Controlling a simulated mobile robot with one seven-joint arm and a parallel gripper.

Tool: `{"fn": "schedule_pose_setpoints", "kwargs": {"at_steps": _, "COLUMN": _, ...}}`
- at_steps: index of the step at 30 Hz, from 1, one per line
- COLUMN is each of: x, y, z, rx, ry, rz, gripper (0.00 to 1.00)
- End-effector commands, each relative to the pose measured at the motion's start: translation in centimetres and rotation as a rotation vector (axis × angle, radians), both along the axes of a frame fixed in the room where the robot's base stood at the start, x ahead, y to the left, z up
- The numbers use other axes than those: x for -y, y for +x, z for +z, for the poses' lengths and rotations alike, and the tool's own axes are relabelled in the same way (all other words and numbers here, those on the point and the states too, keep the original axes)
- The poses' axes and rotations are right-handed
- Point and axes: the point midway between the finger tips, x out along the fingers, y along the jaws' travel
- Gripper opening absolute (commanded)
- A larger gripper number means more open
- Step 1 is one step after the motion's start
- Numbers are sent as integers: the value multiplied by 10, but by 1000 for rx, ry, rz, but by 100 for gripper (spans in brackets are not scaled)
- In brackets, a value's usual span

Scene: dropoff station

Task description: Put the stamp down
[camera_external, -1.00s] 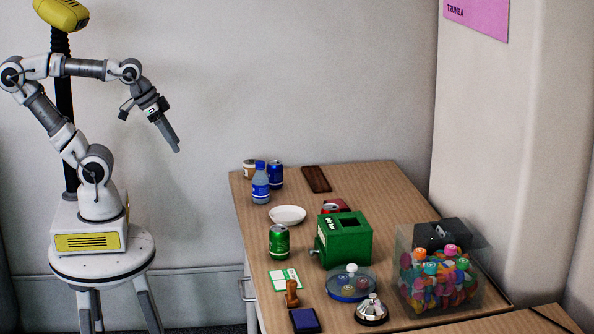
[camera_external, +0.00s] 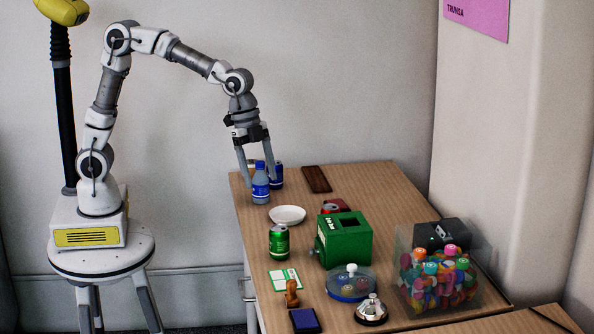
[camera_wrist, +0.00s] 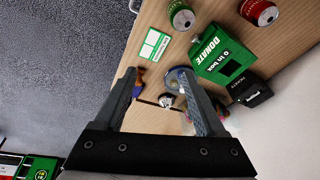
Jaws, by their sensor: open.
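The stamp (camera_external: 292,294), brown with a rounded handle, stands upright on the table near its front left, just behind the dark blue ink pad (camera_external: 305,320). A white and green card (camera_external: 284,278) lies just behind the stamp. My gripper (camera_external: 262,182) is open and empty, pointing down near the bottle at the table's far left end, well away from the stamp. In the wrist view the stamp (camera_wrist: 141,72) is small and partly hidden by the left finger of my gripper (camera_wrist: 158,72). The card (camera_wrist: 154,44) shows clearly there.
A blue bottle (camera_external: 260,187) and cans stand close to my fingers. A white plate (camera_external: 287,215), green can (camera_external: 279,242), green donation box (camera_external: 344,240), round clear-lidded container (camera_external: 351,284), bell (camera_external: 371,309) and clear bin (camera_external: 442,275) crowd the table (camera_external: 395,200).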

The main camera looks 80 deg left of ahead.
Motion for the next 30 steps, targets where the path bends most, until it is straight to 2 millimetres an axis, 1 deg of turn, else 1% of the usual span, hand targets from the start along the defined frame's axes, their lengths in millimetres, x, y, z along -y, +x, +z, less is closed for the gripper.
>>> {"fn": "schedule_pose_setpoints", "kwargs": {"at_steps": 1, "x": 17, "y": 8, "z": -10, "rx": -18, "ry": -14, "rz": -59, "gripper": 72}}
{"fn": "schedule_pose_setpoints", "kwargs": {"at_steps": 6, "x": 68, "y": 27, "z": -37, "rx": -47, "ry": -71, "rz": -241, "gripper": 72}}
{"fn": "schedule_pose_setpoints", "kwargs": {"at_steps": 9, "x": 91, "y": 34, "z": -50, "rx": -59, "ry": -104, "rz": -320, "gripper": 72}}
{"fn": "schedule_pose_setpoints", "kwargs": {"at_steps": 12, "x": 107, "y": 38, "z": -59, "rx": -65, "ry": -132, "rz": -374, "gripper": 72}}
{"fn": "schedule_pose_setpoints", "kwargs": {"at_steps": 17, "x": 120, "y": 41, "z": -68, "rx": -68, "ry": -152, "rz": -413, "gripper": 72}}
{"fn": "schedule_pose_setpoints", "kwargs": {"at_steps": 20, "x": 125, "y": 41, "z": -80, "rx": -69, "ry": -154, "rz": -419, "gripper": 72}}
{"fn": "schedule_pose_setpoints", "kwargs": {"at_steps": 30, "x": 152, "y": 40, "z": -149, "rx": -69, "ry": -152, "rz": -417, "gripper": 72}}
